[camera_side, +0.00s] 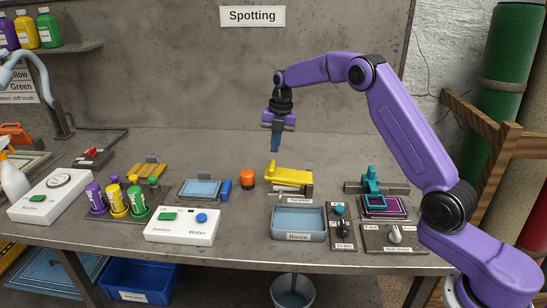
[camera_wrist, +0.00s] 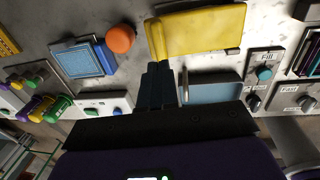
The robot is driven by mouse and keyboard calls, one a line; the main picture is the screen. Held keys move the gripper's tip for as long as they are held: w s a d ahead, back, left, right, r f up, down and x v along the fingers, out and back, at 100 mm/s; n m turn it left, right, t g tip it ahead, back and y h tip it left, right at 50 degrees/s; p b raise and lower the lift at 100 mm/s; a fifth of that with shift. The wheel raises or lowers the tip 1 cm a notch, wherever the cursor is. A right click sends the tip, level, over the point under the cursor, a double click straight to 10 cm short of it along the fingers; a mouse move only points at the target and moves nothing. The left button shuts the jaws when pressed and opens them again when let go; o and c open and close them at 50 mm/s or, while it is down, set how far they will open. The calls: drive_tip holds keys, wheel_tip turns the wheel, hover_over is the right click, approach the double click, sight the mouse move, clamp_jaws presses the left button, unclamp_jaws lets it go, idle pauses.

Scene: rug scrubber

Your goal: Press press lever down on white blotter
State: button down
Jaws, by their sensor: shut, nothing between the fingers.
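A yellow piece (camera_side: 290,173) with a raised block at its left end, apparently the press lever, sits over a pale metal base (camera_side: 292,188) in mid-bench. It also shows as a broad yellow plate in the wrist view (camera_wrist: 207,32). I cannot clearly make out a white blotter; a pale strip under the yellow piece may be it. My gripper (camera_side: 275,146) points down with its dark blue fingers shut and empty. It hangs in the air above the bench, up and slightly left of the yellow piece, not touching it. The fingers also show in the wrist view (camera_wrist: 158,80).
An orange knob (camera_side: 247,178) and a blue pad (camera_side: 201,188) stand left of the yellow piece. The Rinse basin (camera_side: 298,236) is in front of it. A teal clamp (camera_side: 371,182) over a purple frame stands right. Bottles and white button boxes fill the left.

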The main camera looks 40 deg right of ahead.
sight(272, 165)
drive_tip(key=shift+w+a+f, duration=0.1)
drive_tip(key=shift+f, duration=1.1)
drive_tip(key=shift+w+a+f, duration=0.1)
drive_tip(key=shift+f, duration=1.1)
